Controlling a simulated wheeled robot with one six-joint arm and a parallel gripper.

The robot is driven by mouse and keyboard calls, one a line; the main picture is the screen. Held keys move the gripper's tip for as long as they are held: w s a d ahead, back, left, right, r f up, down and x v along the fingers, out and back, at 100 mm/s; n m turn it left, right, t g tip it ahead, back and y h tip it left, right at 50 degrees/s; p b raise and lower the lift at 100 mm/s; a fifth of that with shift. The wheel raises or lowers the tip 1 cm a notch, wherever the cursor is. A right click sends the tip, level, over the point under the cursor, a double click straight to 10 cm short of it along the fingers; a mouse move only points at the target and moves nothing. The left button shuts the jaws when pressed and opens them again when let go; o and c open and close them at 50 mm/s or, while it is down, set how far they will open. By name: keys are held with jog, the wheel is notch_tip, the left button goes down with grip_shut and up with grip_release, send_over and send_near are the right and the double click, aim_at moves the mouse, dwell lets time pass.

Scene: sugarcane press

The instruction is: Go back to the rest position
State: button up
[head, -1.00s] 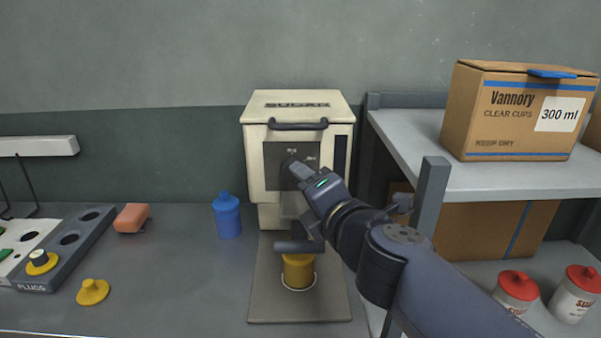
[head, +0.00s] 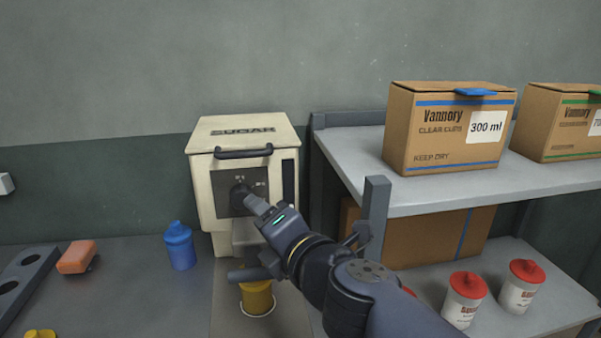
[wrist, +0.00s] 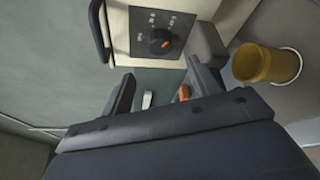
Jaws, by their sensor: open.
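My gripper (wrist: 162,92) is open and empty in the wrist view, its two fingers apart. The cream sugar machine (head: 205,165) stands against the wall in the head view. Its dark dial, with an orange mark, shows in the wrist view (wrist: 159,42) beyond my fingers and apart from them. In the head view my gripper (head: 258,203) is in front of the machine's panel and hides part of it. A yellow cup (head: 257,297) stands under the machine's spout, partly hidden by my gripper.
A shelf (head: 345,155) on the right holds cardboard cup boxes (head: 440,125) on top and red-lidded jars (head: 465,298) below. A blue bottle (head: 180,247) and an orange block (head: 76,257) stand on the counter at left. The counter between them is clear.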

jog(key=b+x, duration=0.3)
jog(key=x, duration=0.6)
jog(key=shift+w+a, duration=0.2)
jog(key=shift+w, duration=0.05)
jog(key=shift+s+d, duration=0.1)
jog(key=shift+s, duration=0.05)
